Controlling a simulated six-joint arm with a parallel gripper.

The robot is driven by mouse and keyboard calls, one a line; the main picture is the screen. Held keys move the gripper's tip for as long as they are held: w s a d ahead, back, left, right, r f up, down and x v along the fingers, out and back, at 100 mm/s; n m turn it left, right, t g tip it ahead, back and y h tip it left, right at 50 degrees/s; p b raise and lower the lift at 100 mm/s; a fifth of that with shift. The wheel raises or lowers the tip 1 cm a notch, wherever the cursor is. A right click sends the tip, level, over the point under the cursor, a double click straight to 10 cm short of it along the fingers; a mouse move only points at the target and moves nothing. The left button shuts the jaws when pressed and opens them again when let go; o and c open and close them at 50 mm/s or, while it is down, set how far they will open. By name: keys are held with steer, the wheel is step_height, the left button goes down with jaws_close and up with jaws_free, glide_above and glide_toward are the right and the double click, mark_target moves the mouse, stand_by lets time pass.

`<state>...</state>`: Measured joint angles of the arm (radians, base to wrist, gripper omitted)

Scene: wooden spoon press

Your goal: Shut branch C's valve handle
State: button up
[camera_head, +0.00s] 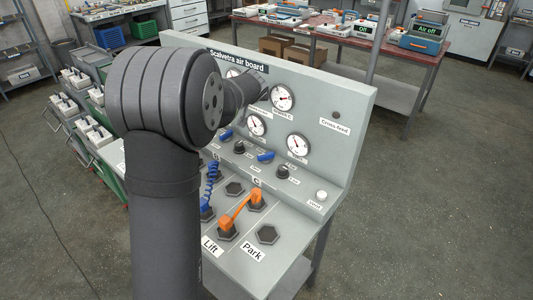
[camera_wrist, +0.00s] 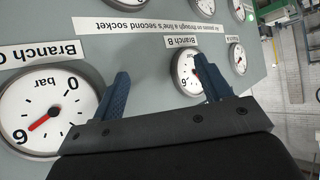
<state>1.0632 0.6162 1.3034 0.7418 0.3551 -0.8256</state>
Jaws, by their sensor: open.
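The grey air board (camera_head: 345,95) carries round gauges and a lower sloping panel. A blue valve handle (camera_head: 265,156) sits at the right of the panel, above what looks like a C label; I take it as branch C's. Another blue handle (camera_head: 226,134) is to its left. The wrist view shows the Branch C gauge (camera_wrist: 45,112), its red needle near 6, and the Branch B gauge (camera_wrist: 186,68), partly behind a finger. My gripper (camera_wrist: 165,88) is open and empty before the gauges. In the head view my arm hides the fingers. No handle shows in the wrist view.
An orange hose (camera_head: 237,208) and a blue coiled hose (camera_head: 210,185) rise from the lower panel. Dark knobs (camera_head: 282,172) and a white button (camera_head: 321,196) are near the handles. A red-topped bench (camera_head: 420,57) stands behind. The floor at right is clear.

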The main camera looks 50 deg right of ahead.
steer(key=s+a+f+n+g+y, duration=0.2)
steer(key=s+y, duration=0.1)
steer(key=s, duration=0.3)
steer(key=s+a+f+n+g+y, duration=0.1)
steer(key=s+f+g+y, duration=0.15)
steer(key=s, duration=0.45)
glide_toward(266, 154)
steer(key=shift+t, duration=0.25)
steer(key=x, duration=0.9)
steer(key=shift+s+d+f, duration=0.1)
steer(key=shift+f, duration=0.05)
steer(key=c, duration=0.7)
